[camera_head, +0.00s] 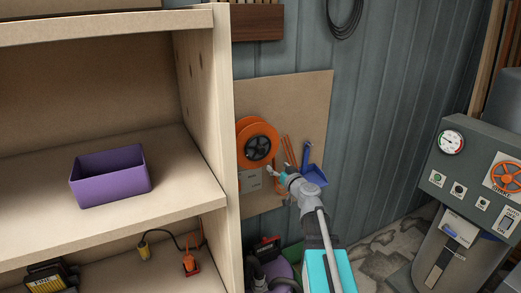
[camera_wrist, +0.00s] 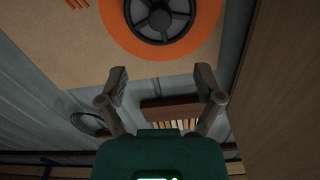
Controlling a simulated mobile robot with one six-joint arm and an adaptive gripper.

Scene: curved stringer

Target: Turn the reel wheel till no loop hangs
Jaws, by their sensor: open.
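The reel wheel (camera_head: 257,147) is an orange disc with a dark spoked hub, mounted on a tan board on the wall. It also shows at the top of the wrist view (camera_wrist: 161,18), cut off by the picture edge. My gripper (camera_wrist: 162,83) is open and empty, its fingers spread apart, with the reel beyond the fingertips and not touched. In the head view my gripper (camera_head: 275,172) is just below and right of the reel. I cannot make out any loop hanging from the reel.
A wooden shelf with a purple bin (camera_head: 111,176) stands close left of the board (camera_head: 300,95). A blue dustpan (camera_head: 315,176) hangs right of the reel. A dark cable coil (camera_head: 344,18) hangs higher up. A control panel machine (camera_head: 478,165) stands at the right.

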